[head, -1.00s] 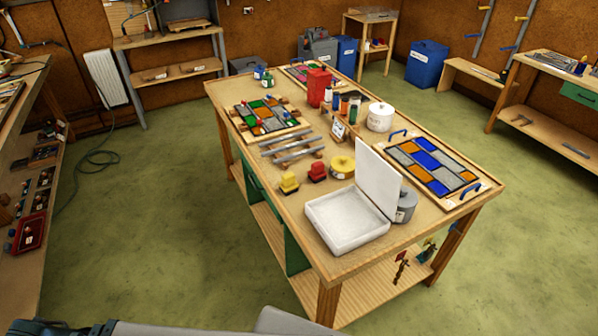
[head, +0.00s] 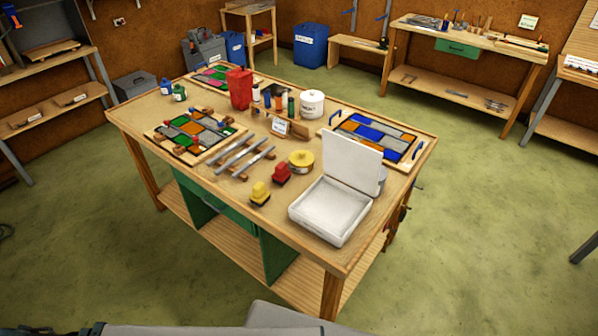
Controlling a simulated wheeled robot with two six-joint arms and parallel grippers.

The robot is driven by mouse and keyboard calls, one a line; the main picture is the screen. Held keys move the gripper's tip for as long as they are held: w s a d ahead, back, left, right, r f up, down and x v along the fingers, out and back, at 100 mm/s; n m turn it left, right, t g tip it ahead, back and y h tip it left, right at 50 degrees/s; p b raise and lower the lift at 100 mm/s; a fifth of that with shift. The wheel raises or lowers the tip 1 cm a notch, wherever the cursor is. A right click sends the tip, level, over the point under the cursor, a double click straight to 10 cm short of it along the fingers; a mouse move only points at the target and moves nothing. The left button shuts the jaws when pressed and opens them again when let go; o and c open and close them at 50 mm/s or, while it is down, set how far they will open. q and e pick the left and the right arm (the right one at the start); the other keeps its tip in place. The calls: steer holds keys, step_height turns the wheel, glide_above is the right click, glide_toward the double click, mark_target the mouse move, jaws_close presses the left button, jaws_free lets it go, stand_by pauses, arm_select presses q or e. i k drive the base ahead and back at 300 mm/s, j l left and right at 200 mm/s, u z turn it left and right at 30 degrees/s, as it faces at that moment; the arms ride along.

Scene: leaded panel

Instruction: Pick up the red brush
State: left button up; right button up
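The red brush (head: 282,172) stands on the wooden work table (head: 320,262), near the table's front side. A yellow brush (head: 260,193) of like shape stands just to its left and nearer to me. A round yellow-topped tin (head: 301,161) is close on its right. The red brush stands free, with nothing on it. Neither of my grippers is in the head view, so their state does not show.
An open white case (head: 331,208) stands right of the brushes. Metal strips (head: 243,159) lie on wooden blocks to their left. Leaded panels (head: 192,132) lie at the table's left and right. Green floor (head: 82,230) is clear around the table.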

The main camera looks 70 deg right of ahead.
mark_target(282, 174)
steer(key=i+l+z, duration=0.15)
steer(key=z, duration=0.35)
steer(key=i+z, duration=0.3)
steer(key=z, duration=0.15)
steer(key=i+z, duration=0.25)
steer(key=z, duration=0.25)
steer(key=i+j+z, duration=0.15)
steer(key=z, duration=0.3)
steer(key=i+z, duration=0.65)
